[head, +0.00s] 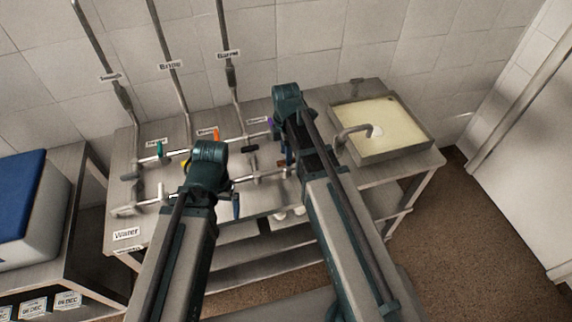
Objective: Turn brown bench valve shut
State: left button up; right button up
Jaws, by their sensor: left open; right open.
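A steel bench (125,190) carries pipes with several small coloured valve handles. A dark handle (250,149), possibly brown, sits on the pipework between my two arms; its exact colour and angle are too small to tell. A green handle (160,149), an orange handle (215,134) and a purple handle (270,121) lie along the back pipe. A yellow handle (184,163) is partly hidden by my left arm, and a blue handle (236,207) shows just right of it. Both arms reach over the bench. The fingers of both grippers are hidden behind the arms.
A sink basin (428,135) with a bent tap (350,130) is at the bench's right. Upright labelled pipes (170,65) run up the tiled wall. A blue-lidded box (22,195) stands on a rack at left. Floor (470,255) is clear at right.

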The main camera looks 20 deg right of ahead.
notch_tip(320, 180, down, 2)
jog(key=shift+f+b, duration=0.2)
jog(key=shift+b, duration=0.5)
grip_shut()
